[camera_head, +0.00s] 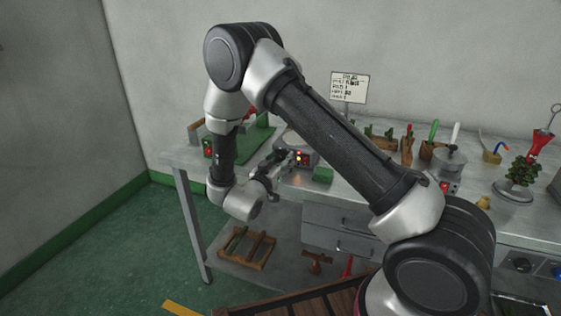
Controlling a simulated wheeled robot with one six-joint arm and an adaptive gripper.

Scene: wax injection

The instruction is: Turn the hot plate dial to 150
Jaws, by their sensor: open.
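A small box with a lit red front (304,158) stands near the front edge of the bench, left of centre, with a pale round top partly behind my arm. It looks like the hot plate. Its dial and any numbers are too small to read. My gripper (282,160) is open, just left of this box's front and close to it. I cannot tell whether a finger touches it. My arm hides part of the box and the bench behind.
A pot (449,161) on a unit with a red panel, tools in a holder and a small tree-like model (521,172) stand farther right. A sign (349,87) stands behind. A wooden frame (247,247) lies on the lower shelf.

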